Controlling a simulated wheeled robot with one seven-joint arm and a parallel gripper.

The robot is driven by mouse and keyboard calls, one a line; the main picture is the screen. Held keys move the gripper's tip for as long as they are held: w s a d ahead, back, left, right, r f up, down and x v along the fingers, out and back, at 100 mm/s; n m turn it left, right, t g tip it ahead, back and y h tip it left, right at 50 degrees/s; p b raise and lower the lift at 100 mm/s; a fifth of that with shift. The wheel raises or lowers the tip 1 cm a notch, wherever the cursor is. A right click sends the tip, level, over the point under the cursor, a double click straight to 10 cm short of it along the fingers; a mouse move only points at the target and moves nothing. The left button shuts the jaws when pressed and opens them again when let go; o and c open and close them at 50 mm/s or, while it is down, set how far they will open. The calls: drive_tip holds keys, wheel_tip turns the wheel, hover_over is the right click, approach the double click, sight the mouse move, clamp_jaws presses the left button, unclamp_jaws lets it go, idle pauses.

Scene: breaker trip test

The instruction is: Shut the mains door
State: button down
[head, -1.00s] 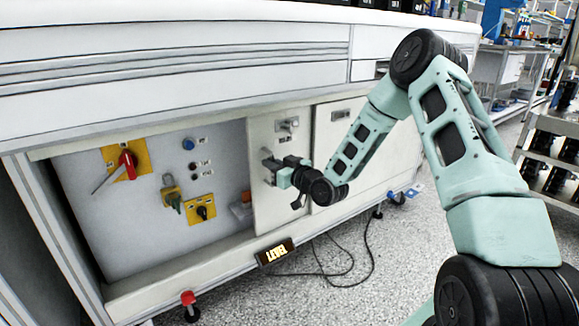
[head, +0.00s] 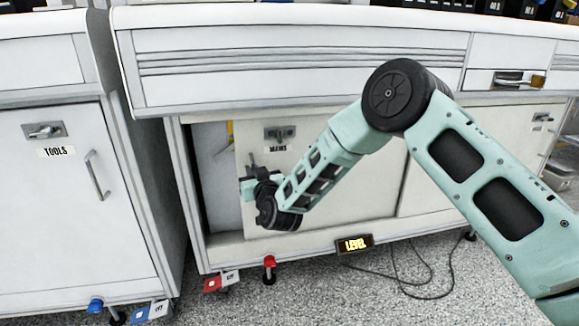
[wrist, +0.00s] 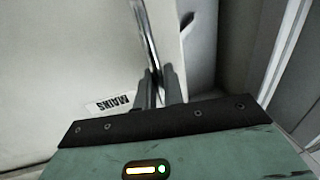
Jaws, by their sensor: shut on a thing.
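The white sliding mains door (head: 340,212) is in the head view, with a MAINS label and a small latch plate at its top. It covers most of the cabinet opening. A narrow open gap (head: 215,190) remains at its left, showing the grey interior and a sliver of yellow. My gripper (head: 248,181) is at the door's left part, shut on its upright bar handle. In the wrist view, the fingers (wrist: 159,88) close around the metal bar handle (wrist: 143,35), with the MAINS label (wrist: 110,102) beside them. My forearm hides part of the door.
A TOOLS cabinet (head: 70,200) stands at the left, beyond the cabinet's side post. A red-topped foot (head: 269,262) and loose cables (head: 420,280) are below. Another panel (head: 460,170) lies to the right.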

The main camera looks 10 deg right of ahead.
drive_tip(key=a, duration=1.3)
drive_tip(key=shift+s+a, duration=0.25)
drive_tip(key=shift+s, duration=0.1)
drive_tip(key=c, duration=1.7)
unclamp_jaws()
drive_tip(key=shift+a, duration=0.15)
drive_tip(key=shift+w, duration=0.1)
drive_tip(key=shift+p, duration=0.3)
drive_tip(key=p+v, duration=0.5)
drive_tip(key=v, duration=1.2)
drive_tip(key=shift+d+p, duration=0.2)
drive_tip(key=shift+p, duration=0.1)
